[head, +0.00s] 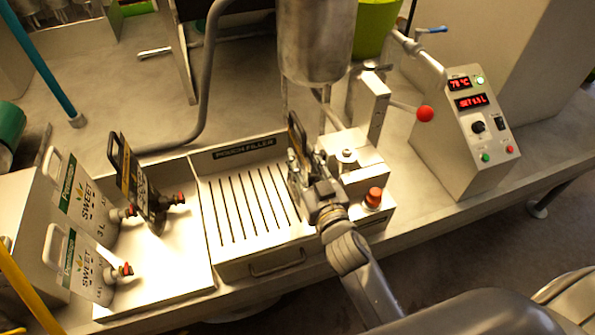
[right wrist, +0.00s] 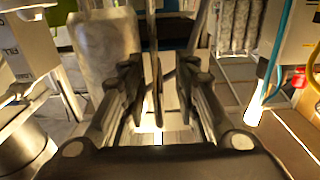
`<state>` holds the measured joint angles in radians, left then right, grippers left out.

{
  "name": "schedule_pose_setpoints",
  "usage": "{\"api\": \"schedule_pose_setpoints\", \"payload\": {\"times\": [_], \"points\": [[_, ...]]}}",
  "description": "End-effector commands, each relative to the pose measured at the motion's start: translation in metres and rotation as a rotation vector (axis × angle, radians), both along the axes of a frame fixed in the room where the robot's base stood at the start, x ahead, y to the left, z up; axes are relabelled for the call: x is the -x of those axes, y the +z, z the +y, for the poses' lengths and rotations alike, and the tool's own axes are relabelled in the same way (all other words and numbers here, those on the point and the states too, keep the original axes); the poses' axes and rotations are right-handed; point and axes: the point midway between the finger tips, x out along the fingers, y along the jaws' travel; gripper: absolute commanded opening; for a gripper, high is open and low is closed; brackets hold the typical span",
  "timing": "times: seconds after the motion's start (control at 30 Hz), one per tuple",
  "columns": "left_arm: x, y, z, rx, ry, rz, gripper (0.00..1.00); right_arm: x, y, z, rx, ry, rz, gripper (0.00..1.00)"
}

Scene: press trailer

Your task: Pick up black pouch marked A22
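My right gripper (head: 305,163) is over the right side of the pouch filler's slotted top. A thin black upright piece (head: 297,134), which looks like a black pouch's handle end seen nearly edge-on, rises at its fingers. In the right wrist view this dark piece (right wrist: 155,85) stands between the two fingers (right wrist: 158,80), with gaps seen on both sides; the fingers are apart. Another black pouch (head: 140,185) with a handle and red cap stands tilted in the left tray. I cannot read an A22 mark on either. My left gripper is not in view.
Two white SWEET pouches (head: 82,198) with red caps stand at the left. The pouch filler (head: 245,205) has a steel tank (head: 316,40) above it and a red button (head: 373,197) at its right. A control box (head: 470,125) and red-knobbed lever (head: 425,114) stand further right.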

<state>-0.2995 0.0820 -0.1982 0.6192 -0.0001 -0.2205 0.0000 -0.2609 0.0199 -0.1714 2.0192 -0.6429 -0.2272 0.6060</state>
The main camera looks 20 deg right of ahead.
Motion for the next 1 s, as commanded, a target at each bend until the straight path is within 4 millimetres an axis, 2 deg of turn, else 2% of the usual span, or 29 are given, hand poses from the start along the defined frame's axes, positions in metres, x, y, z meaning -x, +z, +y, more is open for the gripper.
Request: {"api": "schedule_pose_setpoints", "payload": {"times": [0.17,0.33,0.5,0.8,0.93,1.0], "points": [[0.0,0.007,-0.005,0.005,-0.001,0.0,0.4,-0.011,0.004,-0.001,0.003,0.0,0.001,0.28],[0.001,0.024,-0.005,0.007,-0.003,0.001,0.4,-0.036,0.015,-0.004,0.003,-0.001,0.0,0.28],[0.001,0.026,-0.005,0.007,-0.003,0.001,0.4,-0.054,0.01,-0.003,0.001,0.0,0.001,0.28],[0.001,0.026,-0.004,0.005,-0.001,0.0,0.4,-0.057,0.009,-0.003,0.001,0.0,0.002,0.28],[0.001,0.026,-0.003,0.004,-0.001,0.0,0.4,-0.057,0.009,-0.003,0.001,0.0,0.002,0.0],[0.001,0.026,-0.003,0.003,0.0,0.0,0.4,-0.057,0.009,-0.003,0.001,0.0,0.002,0.0]]}}
